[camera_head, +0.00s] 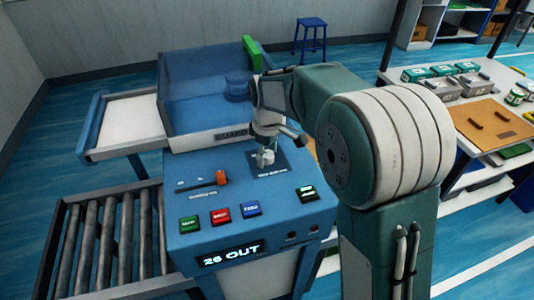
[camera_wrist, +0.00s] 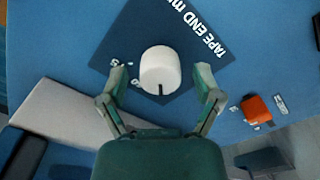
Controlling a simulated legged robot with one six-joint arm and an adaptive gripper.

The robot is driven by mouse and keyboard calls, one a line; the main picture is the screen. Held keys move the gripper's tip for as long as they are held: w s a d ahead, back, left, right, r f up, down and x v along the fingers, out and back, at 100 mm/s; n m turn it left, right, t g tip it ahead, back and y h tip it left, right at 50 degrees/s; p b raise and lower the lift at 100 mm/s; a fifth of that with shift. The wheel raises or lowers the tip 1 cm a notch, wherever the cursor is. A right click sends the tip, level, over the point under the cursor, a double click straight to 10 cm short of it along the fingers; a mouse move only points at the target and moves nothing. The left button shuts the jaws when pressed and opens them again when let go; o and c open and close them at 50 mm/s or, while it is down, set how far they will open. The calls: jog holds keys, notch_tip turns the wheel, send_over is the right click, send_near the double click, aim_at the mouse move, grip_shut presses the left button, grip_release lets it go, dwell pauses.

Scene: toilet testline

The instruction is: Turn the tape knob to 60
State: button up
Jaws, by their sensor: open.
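The tape knob (camera_wrist: 160,70) is a white round knob with a short black pointer line on its near side in the wrist view. It sits on a dark blue diamond-looking plate (camera_wrist: 130,38) lettered "TAPE END m…"; its scale figures are mostly hidden or too small to read. My gripper (camera_wrist: 161,80) is open, with one finger on each side of the knob and a visible gap to both. In the head view, the white knob (camera_head: 265,158) shows below my wrist on the blue console (camera_head: 185,240). The console display (camera_head: 231,253) appears to read "26 OUT".
An orange slider handle (camera_head: 221,177) is left of the knob. Green (camera_head: 189,224), red (camera_head: 220,215) and blue (camera_head: 252,209) buttons line the console front, with another green-lit button (camera_head: 307,193) at right. A blue guard box (camera_head: 205,90) stands behind; rollers (camera_head: 110,240) lie left.

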jog(key=c, duration=1.1)
jog(key=shift+c, duration=0.2)
jog(key=shift+m, duration=0.3)
jog(key=m, duration=0.3)
jog(key=shift+f+m, duration=0.1)
jog(key=shift+m, duration=0.2)
jog(key=shift+s+m, duration=0.1)
jog(key=shift+m, duration=2.1)
jog(key=shift+f, duration=0.1)
jog(key=o, duration=1.1)
jog(key=shift+o, duration=0.2)
